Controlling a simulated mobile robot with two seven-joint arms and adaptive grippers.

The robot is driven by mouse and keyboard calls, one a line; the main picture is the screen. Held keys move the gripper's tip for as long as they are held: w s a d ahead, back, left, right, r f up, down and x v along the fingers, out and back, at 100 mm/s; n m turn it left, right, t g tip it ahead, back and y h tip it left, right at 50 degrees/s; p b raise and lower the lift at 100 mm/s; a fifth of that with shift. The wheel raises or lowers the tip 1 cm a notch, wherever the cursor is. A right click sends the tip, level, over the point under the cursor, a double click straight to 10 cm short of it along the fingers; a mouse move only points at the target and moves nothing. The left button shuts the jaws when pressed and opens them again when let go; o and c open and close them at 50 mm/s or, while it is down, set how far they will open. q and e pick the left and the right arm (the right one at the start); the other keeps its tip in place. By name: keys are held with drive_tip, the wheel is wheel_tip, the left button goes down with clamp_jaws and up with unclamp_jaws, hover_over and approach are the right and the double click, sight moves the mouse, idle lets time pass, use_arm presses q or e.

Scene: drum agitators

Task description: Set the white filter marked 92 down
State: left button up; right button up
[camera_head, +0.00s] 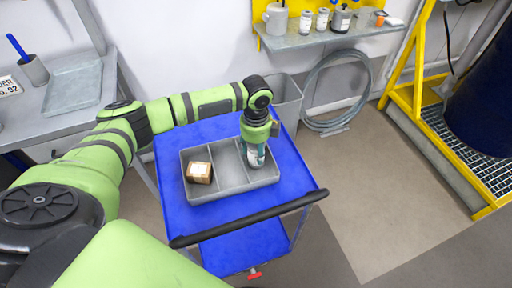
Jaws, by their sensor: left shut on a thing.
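My left gripper (256,158) points down over the right-hand compartment of a grey divided tray (232,191). It is shut on a small pale thing, taken as the white filter, which is mostly hidden by the fingers. No mark 92 can be read at this size. I cannot tell whether the filter touches the tray floor or hangs just above it. My right gripper is not in view.
The tray stands on a blue cart (180,218) with a black handle (250,218). The middle compartment looks empty. A grey bin (288,98) is behind the cart, and a yellow frame (408,70) stands right.

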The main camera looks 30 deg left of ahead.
use_arm(q)
drive_tip(key=shift+f, duration=0.1)
drive_tip(key=o, duration=1.2)
drive_tip(key=shift+o, duration=0.4)
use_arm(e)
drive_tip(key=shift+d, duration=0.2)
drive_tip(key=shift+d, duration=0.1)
use_arm(q)
wheel_tip(320, 180, up, 12)
drive_tip(key=shift+r+b, duration=0.15)
drive_tip(key=shift+b, duration=0.95)
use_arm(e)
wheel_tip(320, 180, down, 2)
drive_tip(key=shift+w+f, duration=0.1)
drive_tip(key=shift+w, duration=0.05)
